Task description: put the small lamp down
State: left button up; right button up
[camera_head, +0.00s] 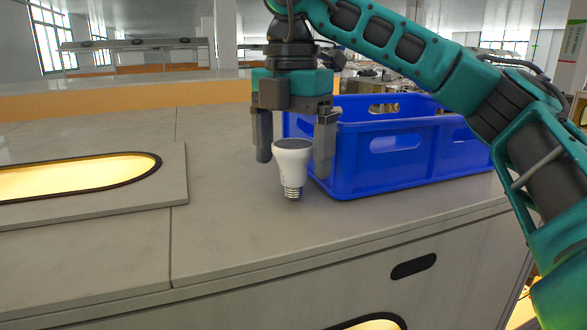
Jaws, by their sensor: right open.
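A small white reflector lamp (292,164) with a metal screw base is upright, base down, in front of the blue crate's left end. My right gripper (293,150) points straight down over it, with one finger on each side of the lamp's wide top. The jaws are open, and a gap shows between the left finger and the lamp. The right finger is close to the lamp's edge; I cannot tell whether it touches. Whether the screw base rests on the grey worktop (230,220) is hard to tell. My left gripper is not in view.
A blue crate (395,165) stands right behind and to the right of the lamp. A raised grey panel with a lit oval opening (80,175) lies on the left. The worktop between panel and lamp is clear, and its front edge runs below.

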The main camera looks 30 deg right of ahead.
jog(key=c, duration=1.2)
jog(key=shift+o, duration=0.2)
jog(key=shift+r, duration=0.15)
notch_tip(320, 180, up, 7)
jog(key=p, duration=0.2)
jog(key=shift+p, duration=0.4)
notch_tip(320, 180, up, 13)
